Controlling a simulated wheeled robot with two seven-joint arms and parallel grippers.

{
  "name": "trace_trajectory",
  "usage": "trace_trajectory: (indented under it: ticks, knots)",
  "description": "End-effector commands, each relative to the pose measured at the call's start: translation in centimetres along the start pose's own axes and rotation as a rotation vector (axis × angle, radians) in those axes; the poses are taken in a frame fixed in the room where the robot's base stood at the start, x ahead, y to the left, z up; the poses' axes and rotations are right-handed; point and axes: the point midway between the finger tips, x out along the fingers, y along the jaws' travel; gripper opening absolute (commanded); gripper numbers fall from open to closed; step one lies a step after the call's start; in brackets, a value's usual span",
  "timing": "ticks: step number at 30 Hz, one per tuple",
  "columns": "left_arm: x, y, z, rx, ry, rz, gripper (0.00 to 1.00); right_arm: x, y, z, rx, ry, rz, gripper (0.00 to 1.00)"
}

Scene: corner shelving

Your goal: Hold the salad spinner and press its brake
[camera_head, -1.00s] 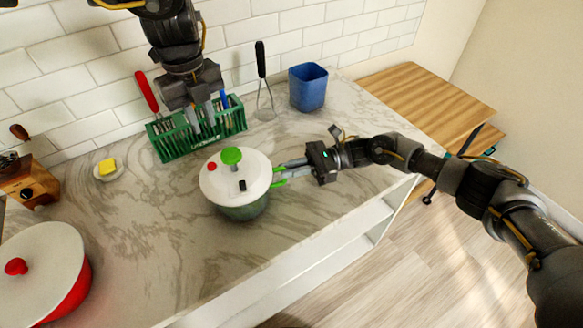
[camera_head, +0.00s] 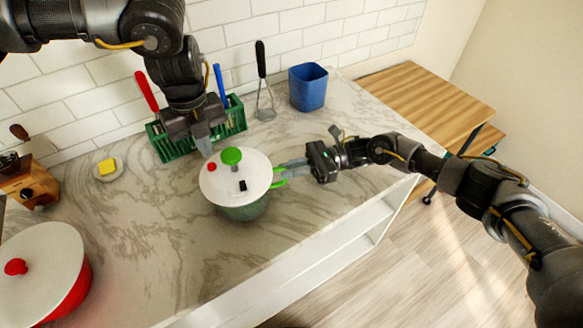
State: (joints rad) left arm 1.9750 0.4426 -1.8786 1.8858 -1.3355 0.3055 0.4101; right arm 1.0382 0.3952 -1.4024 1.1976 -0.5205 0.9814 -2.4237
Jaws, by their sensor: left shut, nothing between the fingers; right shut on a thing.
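The salad spinner (camera_head: 240,192) stands upright on the marble counter, with a white lid, a green knob (camera_head: 232,156), a red button (camera_head: 211,167) and a small black part (camera_head: 242,185) on top. Which of these is the brake is not marked. My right gripper (camera_head: 281,173) comes from the right and is shut on the spinner's green side handle (camera_head: 279,183). My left gripper (camera_head: 207,152) is shut and empty, pointing down just behind the lid near the red button. I cannot tell whether its tips touch the lid.
A green utensil basket (camera_head: 236,117) stands behind my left gripper. A whisk (camera_head: 264,85) and blue cup (camera_head: 308,87) are at the back. A red pot with white lid (camera_head: 45,262), butter dish (camera_head: 108,168) and wooden grinder (camera_head: 30,184) are left. The front counter is clear.

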Motion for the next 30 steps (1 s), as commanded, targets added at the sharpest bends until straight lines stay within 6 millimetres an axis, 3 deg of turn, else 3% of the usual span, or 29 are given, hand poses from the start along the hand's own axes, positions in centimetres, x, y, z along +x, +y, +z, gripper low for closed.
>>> trace_trajectory:
  ticks: [8, 30]
  knots:
    - [1.7, 0.0, 0.0, -0.001, 0.002, 0.000, 0.00, 0.0, 0.0, 0.0, 0.000, 0.000, 0.000, 0.00]
    - [1.8, 0.0, 0.0, -0.001, 0.000, 0.000, 0.00, 0.0, 0.0, 0.0, 0.000, 0.000, 0.000, 0.00]
